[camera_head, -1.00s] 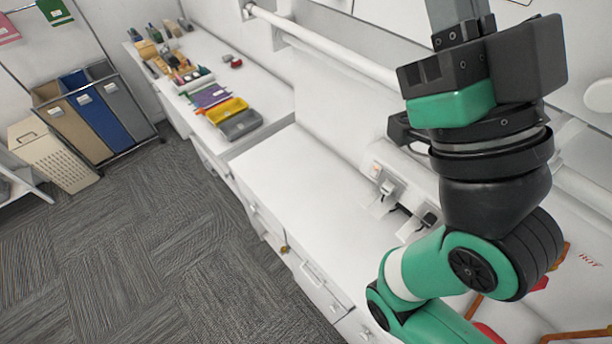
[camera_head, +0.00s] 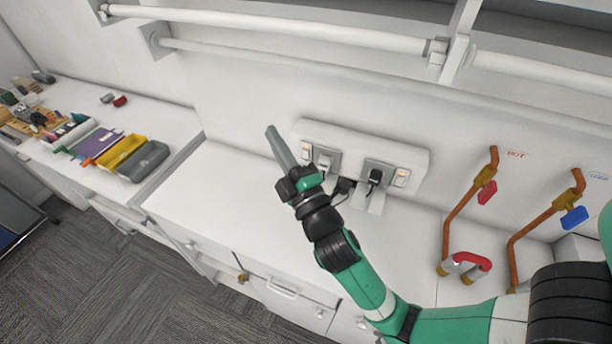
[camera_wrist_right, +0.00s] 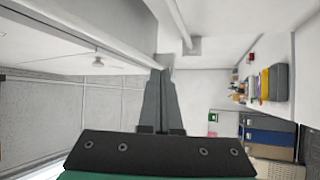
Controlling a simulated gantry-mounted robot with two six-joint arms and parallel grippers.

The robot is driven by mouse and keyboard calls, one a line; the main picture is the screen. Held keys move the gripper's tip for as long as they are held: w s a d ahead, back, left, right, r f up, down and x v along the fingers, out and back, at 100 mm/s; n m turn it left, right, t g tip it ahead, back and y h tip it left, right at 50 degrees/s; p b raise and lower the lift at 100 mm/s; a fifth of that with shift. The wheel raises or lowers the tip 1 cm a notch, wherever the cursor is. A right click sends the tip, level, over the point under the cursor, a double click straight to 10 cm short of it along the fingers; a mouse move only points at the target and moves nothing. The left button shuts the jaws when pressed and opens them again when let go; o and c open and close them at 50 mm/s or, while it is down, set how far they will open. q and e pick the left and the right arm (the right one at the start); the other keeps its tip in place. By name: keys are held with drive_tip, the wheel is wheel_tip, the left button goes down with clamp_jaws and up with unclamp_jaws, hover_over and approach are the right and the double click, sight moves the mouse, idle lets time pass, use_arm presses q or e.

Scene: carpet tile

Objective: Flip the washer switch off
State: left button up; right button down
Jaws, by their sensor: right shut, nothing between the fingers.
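In the head view a white wall panel (camera_head: 365,141) carries two sockets with plugs. A small lit switch (camera_head: 307,149) is at its left end and another lit switch (camera_head: 401,178) at its right end. I cannot tell which belongs to the washer; no label is readable. My right gripper (camera_head: 271,131) is shut and empty, its fingers pointing up and left, left of the panel in the picture. I cannot tell its distance from the wall. In the right wrist view its closed fingers (camera_wrist_right: 160,75) show, but no switch. My left gripper is not in view.
A white counter (camera_head: 218,195) runs below the panel. Red-handled (camera_head: 487,192) and blue-handled (camera_head: 574,218) taps on copper pipes stand to the right. Yellow (camera_head: 121,153) and grey (camera_head: 144,161) bins sit at left. A white rail (camera_head: 270,32) runs along the wall above.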

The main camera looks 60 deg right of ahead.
sight(305, 155)
use_arm(q)
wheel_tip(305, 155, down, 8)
drive_tip(key=b, duration=0.5)
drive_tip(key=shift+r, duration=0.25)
use_arm(e)
drive_tip(key=s+d+f+n+g, duration=0.1)
drive_tip(key=s+d+f+g, duration=0.1)
drive_tip(key=f, duration=0.9)
drive_tip(key=s+d+f+n+g, duration=0.1)
drive_tip(key=s+f, duration=0.4)
drive_tip(key=f, duration=0.6)
drive_tip(key=shift+d+n+g, duration=0.3)
drive_tip(key=shift+d+g, duration=0.2)
drive_tip(key=shift+d, duration=0.45)
drive_tip(key=x, duration=0.9)
drive_tip(key=shift+d+r+p, duration=0.15)
drive_tip(key=shift+d+p, duration=0.15)
drive_tip(key=shift+p, duration=0.05)
use_arm(q)
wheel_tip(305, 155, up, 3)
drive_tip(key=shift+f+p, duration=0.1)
drive_tip(key=shift+p, duration=0.75)
use_arm(e)
drive_tip(key=d, duration=0.4)
drive_tip(key=shift+w+d+r, duration=0.1)
drive_tip(key=shift+w+r, duration=0.1)
drive_tip(key=shift+w, duration=0.1)
